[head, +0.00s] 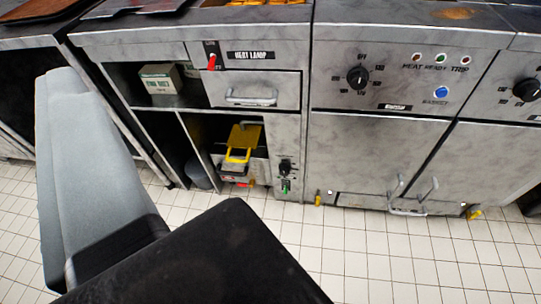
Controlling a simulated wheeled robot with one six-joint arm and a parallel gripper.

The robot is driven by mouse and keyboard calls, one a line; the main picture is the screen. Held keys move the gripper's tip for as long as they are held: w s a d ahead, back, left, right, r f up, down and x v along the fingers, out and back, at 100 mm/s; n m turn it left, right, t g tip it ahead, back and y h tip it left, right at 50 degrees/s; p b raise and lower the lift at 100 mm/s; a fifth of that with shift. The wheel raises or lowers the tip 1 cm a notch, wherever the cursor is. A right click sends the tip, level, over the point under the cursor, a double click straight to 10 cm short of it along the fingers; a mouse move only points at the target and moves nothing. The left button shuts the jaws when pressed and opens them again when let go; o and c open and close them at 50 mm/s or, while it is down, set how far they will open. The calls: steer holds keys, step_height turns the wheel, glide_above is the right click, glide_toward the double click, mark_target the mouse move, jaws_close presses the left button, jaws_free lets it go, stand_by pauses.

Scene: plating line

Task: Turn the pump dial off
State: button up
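A small black dial (285,167) sits on the narrow grey panel right of the open lower cabinet. Its markings are too small to read, so I cannot tell its setting or whether it is the pump dial. A green-tipped part (285,186) is just below it. A larger black dial (357,77) with marks around it is on the upper panel to the right, and another black dial (527,88) is at the right edge. Grey and black parts of my own body fill the lower left foreground. I see no gripper fingertips, and nothing of mine touches a dial.
A red-tipped switch (211,58) is beside the heat lamp label. A yellow-handled part (240,146) sits in the open lower cabinet, and a box (163,82) is on the shelf. Drawer handles (251,98) and low door handles (411,197) stick out. The tiled floor (390,260) is clear.

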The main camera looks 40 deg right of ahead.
steer(key=w+d+f+m+g+h, duration=0.15)
steer(key=w+d+f, duration=0.35)
steer(key=w+f, duration=0.55)
steer(key=w+d+f+m+t+h, duration=0.1)
steer(key=w+d+f+m+h, duration=0.25)
steer(key=w+f, duration=0.75)
steer(key=m+g+h, duration=0.3)
steer(key=g+h, duration=0.3)
steer(key=h, duration=0.2)
glide_toward(284, 173)
steer(key=x, duration=0.9)
steer(key=shift+w+d+f, duration=0.15)
steer(key=c, duration=1)
